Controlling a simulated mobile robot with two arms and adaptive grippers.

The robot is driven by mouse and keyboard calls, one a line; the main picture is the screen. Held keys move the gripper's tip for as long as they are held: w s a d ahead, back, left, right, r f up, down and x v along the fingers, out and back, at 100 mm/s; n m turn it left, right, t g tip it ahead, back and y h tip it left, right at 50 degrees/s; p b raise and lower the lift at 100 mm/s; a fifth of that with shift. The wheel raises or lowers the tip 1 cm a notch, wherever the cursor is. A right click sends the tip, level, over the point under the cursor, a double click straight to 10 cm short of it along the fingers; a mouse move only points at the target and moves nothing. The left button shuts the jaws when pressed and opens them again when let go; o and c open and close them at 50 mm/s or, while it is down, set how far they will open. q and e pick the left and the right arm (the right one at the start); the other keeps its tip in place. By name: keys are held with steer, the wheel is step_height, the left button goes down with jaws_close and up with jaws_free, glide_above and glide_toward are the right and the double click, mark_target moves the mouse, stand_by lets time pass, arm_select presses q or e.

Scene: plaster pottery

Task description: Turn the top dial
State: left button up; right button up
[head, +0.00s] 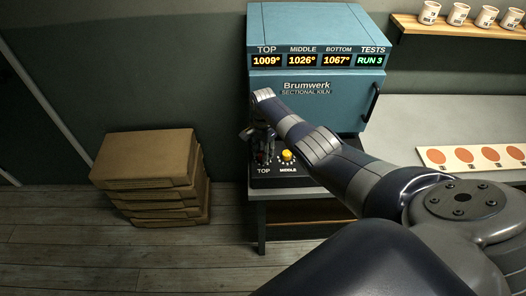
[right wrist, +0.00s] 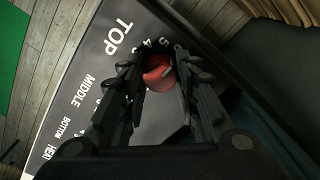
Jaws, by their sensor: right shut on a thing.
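The top dial (right wrist: 160,76) is a red round knob, seen in the right wrist view between the fingers of my right gripper (right wrist: 159,78). The fingers are shut on it from both sides. A panel label reading TOP and some scale numbers show beside it. In the head view my right gripper (head: 262,147) is over the TOP end of the black dial panel (head: 310,170), and my arm hides most of it and the dial. The blue kiln (head: 316,30) stands behind, its display (head: 266,61) reading TOP 1009°, MIDDLE 1026°, BOTTOM 1067°, TESTS RUN 3. My left gripper is not in view.
A yellow knob (head: 287,155) above the MIDDLE label sits just right of my right gripper. Stacked brown boxes (head: 148,158) stand on the floor at left. A board with orange discs (head: 470,157) lies on the bench at right. Cups (head: 459,14) stand on a wooden shelf (head: 440,29).

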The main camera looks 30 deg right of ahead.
steer(key=shift+w, duration=0.1)
steer(key=o, duration=1.1)
steer(key=shift+c, duration=0.2)
step_height(320, 180, up, 12)
stand_by(0.3)
